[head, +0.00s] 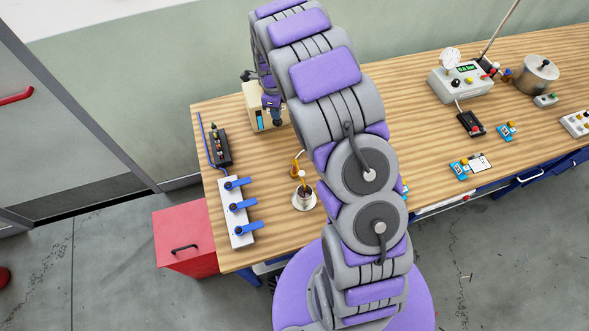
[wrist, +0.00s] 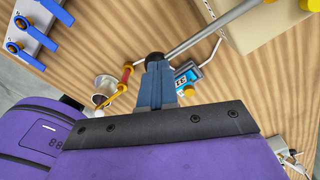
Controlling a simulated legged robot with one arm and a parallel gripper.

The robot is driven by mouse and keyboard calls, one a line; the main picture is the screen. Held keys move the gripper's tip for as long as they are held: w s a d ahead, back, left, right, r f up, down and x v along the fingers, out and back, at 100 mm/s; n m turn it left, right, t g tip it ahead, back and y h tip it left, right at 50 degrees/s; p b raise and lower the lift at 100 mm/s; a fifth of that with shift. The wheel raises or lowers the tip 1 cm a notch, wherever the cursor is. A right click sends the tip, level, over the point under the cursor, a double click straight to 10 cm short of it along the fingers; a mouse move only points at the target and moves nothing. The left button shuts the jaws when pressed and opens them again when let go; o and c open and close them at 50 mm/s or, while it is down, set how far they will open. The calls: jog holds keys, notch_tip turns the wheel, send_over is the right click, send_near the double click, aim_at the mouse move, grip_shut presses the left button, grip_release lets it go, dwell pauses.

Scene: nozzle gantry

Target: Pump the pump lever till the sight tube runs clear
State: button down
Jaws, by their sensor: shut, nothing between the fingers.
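The pump (head: 251,99) is a cream box near the back left of the wood bench, partly hidden by my arm. A blue strip on its front looks like the sight tube (head: 260,120). In the wrist view, the pump lever (wrist: 208,34) is a grey rod reaching from beside the cream box (wrist: 262,30) to a black knob (wrist: 154,58). My gripper (wrist: 157,72) has its blue fingers shut and empty, with the tips at the knob in the picture; I cannot tell whether they touch. In the head view, my gripper (head: 277,120) is in front of the pump.
A metal cup (head: 304,200) and a brass fitting (head: 296,165) stand in front of the pump. A white strip (head: 236,190) with blue levers and a dark box (head: 220,148) lie left. A blue meter (wrist: 181,73) sits below the lever.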

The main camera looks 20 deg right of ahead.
jog(key=shift+f, duration=0.95)
jog(key=shift+r, duration=0.1)
notch_tip(320, 180, up, 11)
jog(key=p, duration=0.2)
jog(key=shift+r, duration=0.15)
jog(key=shift+s, duration=0.1)
dwell(1.2)
